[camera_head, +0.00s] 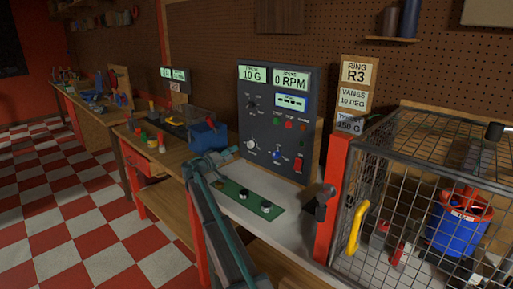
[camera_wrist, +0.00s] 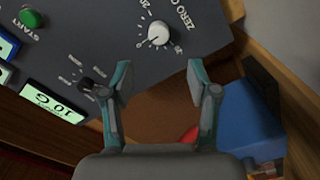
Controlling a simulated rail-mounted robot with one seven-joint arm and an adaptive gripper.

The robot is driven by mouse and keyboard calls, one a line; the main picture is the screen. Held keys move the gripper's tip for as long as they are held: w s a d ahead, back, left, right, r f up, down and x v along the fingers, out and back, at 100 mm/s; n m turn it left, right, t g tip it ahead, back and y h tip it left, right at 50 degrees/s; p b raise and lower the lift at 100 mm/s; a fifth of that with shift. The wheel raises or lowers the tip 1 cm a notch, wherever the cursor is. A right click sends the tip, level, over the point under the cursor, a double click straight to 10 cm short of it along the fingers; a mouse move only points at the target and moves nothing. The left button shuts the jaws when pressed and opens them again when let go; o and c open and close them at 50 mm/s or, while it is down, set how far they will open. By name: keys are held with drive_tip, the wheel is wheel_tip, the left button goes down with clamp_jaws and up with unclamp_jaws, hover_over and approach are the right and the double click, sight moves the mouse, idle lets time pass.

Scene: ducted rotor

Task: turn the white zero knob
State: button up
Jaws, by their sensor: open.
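The white zero knob (camera_wrist: 158,33) sits on the dark control panel (camera_wrist: 120,30), beside the word ZERO and a printed scale. In the head view the white knob (camera_head: 251,144) is at the panel's lower left. My gripper (camera_wrist: 158,80) is open and empty. In the wrist view its two teal fingers are spread below the knob, apart from it, with the knob roughly in line with the gap between them. In the head view my gripper (camera_head: 214,158) is left of the panel, and its fingertips are hard to make out.
A black knob (camera_wrist: 90,85) is close to the left finger in the wrist view. A blue bin (camera_head: 208,137) stands left of the panel. A green board with knobs (camera_head: 247,197) lies on the bench. A wire cage (camera_head: 430,135) with a yellow handle (camera_head: 356,228) is at right.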

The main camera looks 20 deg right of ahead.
sight(249, 145)
drive_tip(key=p+x, duration=0.3)
drive_tip(key=x, duration=0.8)
drive_tip(key=shift+s+r, duration=0.1)
drive_tip(key=shift+s, duration=0.05)
clamp_jaws()
drive_tip(key=shift+n+b, duration=0.3)
drive_tip(key=shift+b, duration=0.1)
drive_tip(key=n+b, duration=0.2)
drive_tip(key=n, duration=0.7)
drive_tip(key=shift+b, duration=0.4)
